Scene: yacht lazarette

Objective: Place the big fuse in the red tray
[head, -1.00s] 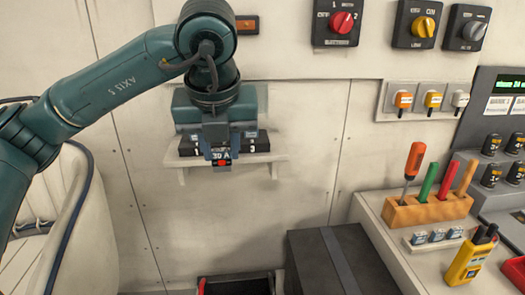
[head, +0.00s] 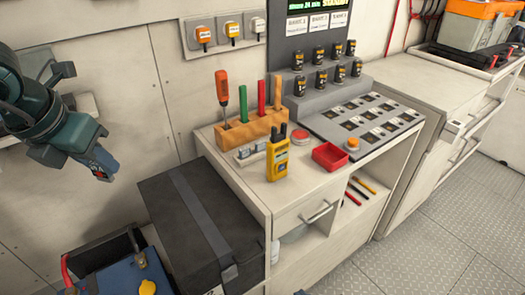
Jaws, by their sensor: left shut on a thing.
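My left gripper (head: 92,160) is at the left edge of the head view, shut on the big fuse (head: 101,174), a small dark blue-grey block with a bit of red. The gripper hides much of it. It hangs in the air in front of the wall, left of the counter. The red tray (head: 330,157) is a small open box on the counter, right of the yellow handheld device, and looks empty. My right gripper is not in view.
A black case (head: 192,222) with a grey strap stands between gripper and counter (head: 228,165). A blue box (head: 120,279) is below.

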